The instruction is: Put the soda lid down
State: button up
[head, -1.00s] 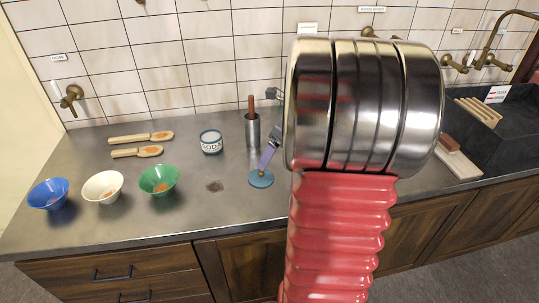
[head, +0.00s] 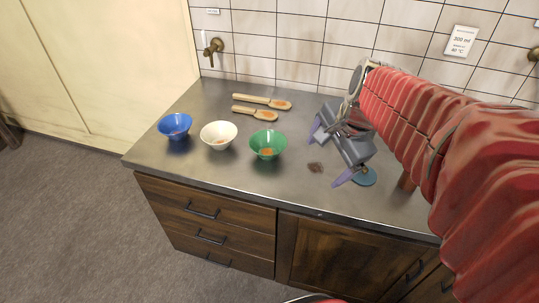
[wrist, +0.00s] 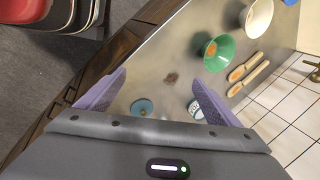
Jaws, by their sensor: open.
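The soda lid, a flat teal disc (head: 364,177), lies on the grey counter near its front edge, and it also shows in the wrist view (wrist: 142,107). My gripper (head: 331,154) is open with nothing between its purple fingers, which also show in the wrist view (wrist: 158,78). In the head view one finger overlaps the lid's left side; I cannot tell whether they touch. The white soda jar (wrist: 196,110) shows partly behind a finger in the wrist view and is hidden behind my gripper in the head view.
A blue bowl (head: 174,126), a white bowl (head: 219,135) and a green bowl (head: 268,145) stand on the left of the counter (head: 190,165). Two wooden spoons (head: 262,102) lie behind them. A brown patch (head: 315,167) lies left of the lid. A brown handle (head: 406,181) stands at right.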

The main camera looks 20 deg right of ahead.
jog(key=s+a+n+t, duration=0.1)
jog(key=s+a+n, duration=0.8)
jog(key=n, duration=0.7)
jog(key=a, duration=0.3)
jog(key=shift+a+r, duration=0.2)
jog(key=shift+r, duration=0.1)
